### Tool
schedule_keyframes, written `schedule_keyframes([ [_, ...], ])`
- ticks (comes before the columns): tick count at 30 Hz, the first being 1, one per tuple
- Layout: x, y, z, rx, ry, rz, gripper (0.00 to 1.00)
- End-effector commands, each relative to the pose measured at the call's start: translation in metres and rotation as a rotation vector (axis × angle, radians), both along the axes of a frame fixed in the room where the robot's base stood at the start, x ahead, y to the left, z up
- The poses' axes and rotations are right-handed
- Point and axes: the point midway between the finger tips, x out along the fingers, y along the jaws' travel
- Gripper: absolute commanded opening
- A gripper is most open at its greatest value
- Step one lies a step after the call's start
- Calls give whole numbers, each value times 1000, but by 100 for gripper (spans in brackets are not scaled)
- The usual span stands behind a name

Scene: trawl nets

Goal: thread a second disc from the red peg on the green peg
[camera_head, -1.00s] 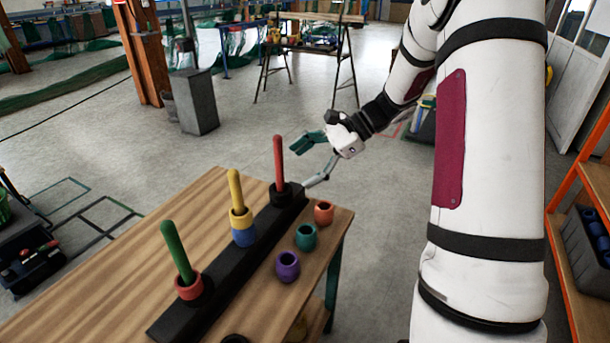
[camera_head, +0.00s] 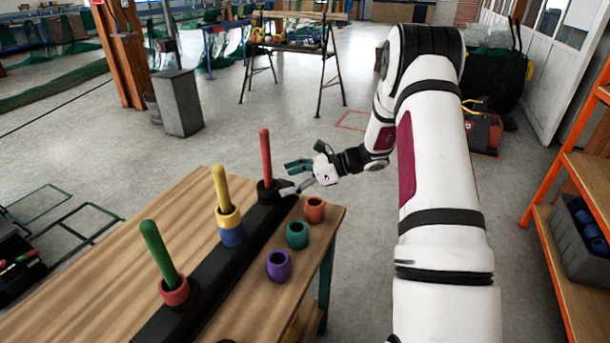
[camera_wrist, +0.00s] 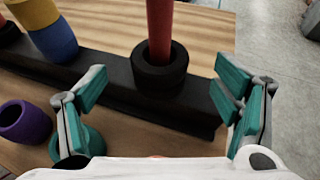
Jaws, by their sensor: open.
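The red peg (camera_head: 266,152) stands upright at the far end of the black bar; a black ring-shaped collar (camera_wrist: 160,72) surrounds its foot. I cannot tell whether this is a disc or a socket; no coloured disc shows on it. The green peg (camera_head: 158,250) stands at the near end with a red disc (camera_head: 174,290) around its foot. The yellow peg (camera_head: 220,187) between them carries a yellow disc (camera_head: 228,217) above a blue disc (camera_head: 232,236). My gripper (camera_head: 295,178) is open and empty beside the red peg, its fingers spread on either side in the wrist view.
Loose orange (camera_head: 314,209), teal (camera_head: 297,235) and purple (camera_head: 278,265) rings lie right of the black bar (camera_head: 215,272) on the wooden table (camera_head: 110,255). The table's left part is clear. An orange shelf (camera_head: 565,235) stands at the right.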

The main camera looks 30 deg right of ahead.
Motion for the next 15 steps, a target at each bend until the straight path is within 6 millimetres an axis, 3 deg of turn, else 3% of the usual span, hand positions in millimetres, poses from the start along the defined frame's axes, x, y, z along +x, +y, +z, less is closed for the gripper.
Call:
schedule_keyframes([
  [6,20,28,-15,1,1,1,82],
  [15,35,47,-25,-1,0,1,82],
])
